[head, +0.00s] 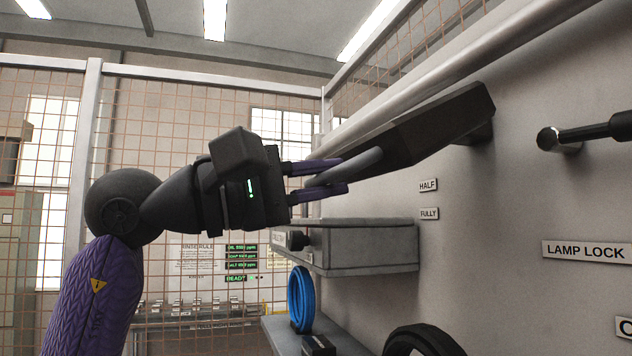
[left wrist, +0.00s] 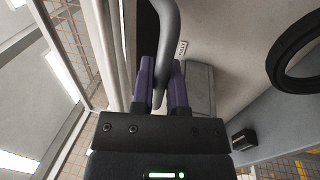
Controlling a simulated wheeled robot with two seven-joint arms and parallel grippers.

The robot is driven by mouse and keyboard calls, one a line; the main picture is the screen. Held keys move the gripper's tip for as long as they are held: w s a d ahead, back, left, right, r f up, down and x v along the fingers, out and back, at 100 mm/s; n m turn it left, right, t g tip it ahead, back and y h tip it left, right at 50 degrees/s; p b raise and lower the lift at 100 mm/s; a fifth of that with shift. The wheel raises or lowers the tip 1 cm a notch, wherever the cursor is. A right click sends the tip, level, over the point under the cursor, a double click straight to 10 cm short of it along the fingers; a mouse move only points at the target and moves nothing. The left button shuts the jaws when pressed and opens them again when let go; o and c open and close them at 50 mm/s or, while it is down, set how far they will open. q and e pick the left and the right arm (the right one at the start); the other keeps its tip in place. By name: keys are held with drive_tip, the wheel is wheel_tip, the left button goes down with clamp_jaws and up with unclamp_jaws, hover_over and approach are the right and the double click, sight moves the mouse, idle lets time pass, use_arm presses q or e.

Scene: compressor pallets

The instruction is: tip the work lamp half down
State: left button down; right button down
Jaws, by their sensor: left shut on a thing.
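The work lamp (head: 440,122) is a long dark housing that juts out from the wall at the upper right. It points toward my left gripper and slopes slightly down at its near end. A grey bar handle (head: 357,167) sits at that end. My left gripper (head: 342,174) is shut on this handle, with its purple fingers on either side. The curved grey handle (left wrist: 167,35) also runs between the fingers in the left wrist view. The HALF label (head: 428,185) and the FULLY label (head: 429,213) are on the wall below the lamp. My right gripper is not in view.
A black lever on a round metal pivot (head: 560,139) sits above the LAMP LOCK label (head: 586,251). A grey box (head: 365,247) juts from the wall below the lamp, with a blue hose coil (head: 300,299) beneath it. A mesh fence stands behind.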

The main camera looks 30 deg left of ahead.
use_arm(q)
drive_tip(key=shift+w+f, duration=0.1)
drive_tip(key=shift+f, duration=0.15)
drive_tip(key=c, duration=0.7)
unclamp_jaws()
drive_tip(key=b+v, duration=0.3)
drive_tip(key=v, duration=0.7)
